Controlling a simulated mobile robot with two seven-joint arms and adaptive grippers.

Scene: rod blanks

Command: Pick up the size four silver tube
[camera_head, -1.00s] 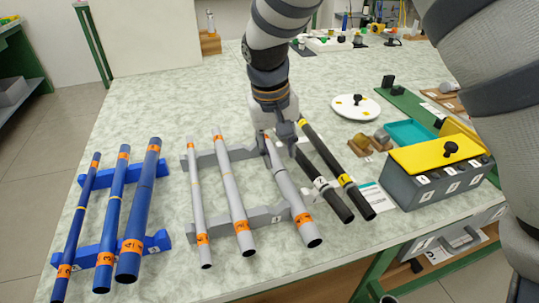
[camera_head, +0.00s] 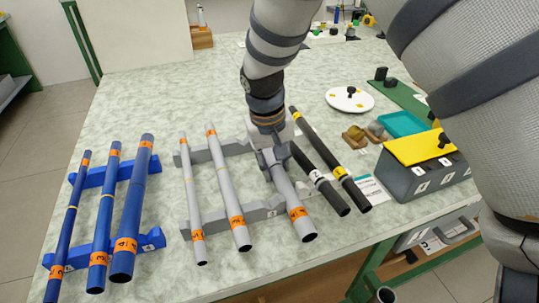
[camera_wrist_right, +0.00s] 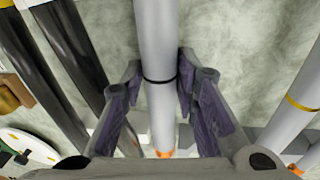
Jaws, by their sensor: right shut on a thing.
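The size four silver tube (camera_head: 286,190) is the thickest and rightmost of three silver tubes. It has an orange label near its front end and lies at the grey rack (camera_head: 262,211), with no clear gap below it. My right gripper (camera_head: 273,157) is shut on it towards its far part. In the right wrist view the tube (camera_wrist_right: 156,45), with a thin black ring, runs between the two fingers of the gripper (camera_wrist_right: 158,97). My left gripper is not in view.
Two thinner silver tubes (camera_head: 224,186) (camera_head: 191,198) lie to the left, and two black tubes (camera_head: 332,160) (camera_head: 320,180) lie close on the right. Blue tubes (camera_head: 132,205) on a blue rack (camera_head: 151,240) are further left. A grey box with a yellow lid (camera_head: 417,148) stands right.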

